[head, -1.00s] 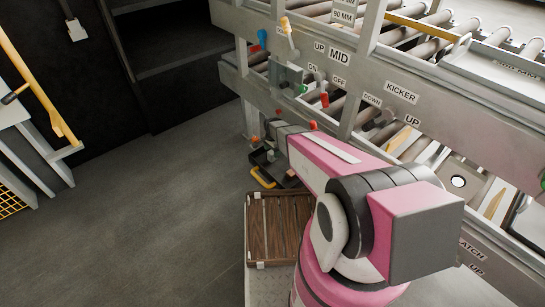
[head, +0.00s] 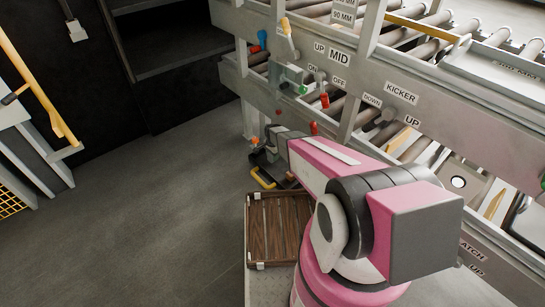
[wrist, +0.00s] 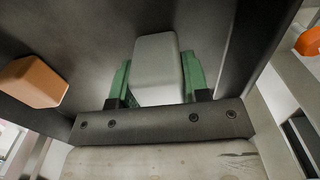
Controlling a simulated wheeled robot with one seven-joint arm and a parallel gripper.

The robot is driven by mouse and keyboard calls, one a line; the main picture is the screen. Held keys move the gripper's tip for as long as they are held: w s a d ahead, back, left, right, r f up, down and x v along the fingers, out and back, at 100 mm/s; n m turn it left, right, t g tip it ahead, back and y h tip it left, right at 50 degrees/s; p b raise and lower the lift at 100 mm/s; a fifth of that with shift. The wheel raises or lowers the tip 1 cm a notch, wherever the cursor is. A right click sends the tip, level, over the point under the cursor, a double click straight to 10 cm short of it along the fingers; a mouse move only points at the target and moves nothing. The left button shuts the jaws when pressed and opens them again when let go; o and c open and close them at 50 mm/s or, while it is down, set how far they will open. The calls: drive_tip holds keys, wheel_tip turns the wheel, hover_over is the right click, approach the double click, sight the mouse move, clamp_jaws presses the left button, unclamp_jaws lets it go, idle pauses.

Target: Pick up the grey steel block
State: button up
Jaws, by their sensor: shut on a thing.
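The grey steel block (wrist: 158,62) is in the middle of the wrist view, with a smooth, light grey surface and rounded edges. My gripper (wrist: 159,78) is shut on it, with a green finger pad on each side of the block. In the head view, the far end of my arm reaches to the lower side of the machine frame. My own arm largely hides the fingers there, and I cannot make out the block clearly.
An orange block-like piece (wrist: 32,82) shows left of the fingers. The machine frame (head: 440,98) with rollers and levers runs along the right. A brown slatted tray (head: 250,235) lies below the arm. The floor (head: 150,220) at left is clear.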

drive_tip(key=shift+r, duration=0.5)
drive_tip(key=r, duration=0.3)
drive_tip(key=shift+s+a+r, duration=0.3)
drive_tip(key=shift+s+r, duration=0.05)
drive_tip(key=shift+s, duration=0.05)
drive_tip(key=s+a+r, duration=0.6)
drive_tip(key=a, duration=0.2)
drive_tip(key=shift+s+a, duration=0.2)
drive_tip(key=shift+s, duration=0.2)
drive_tip(key=shift+r, duration=0.1)
idle(0.6)
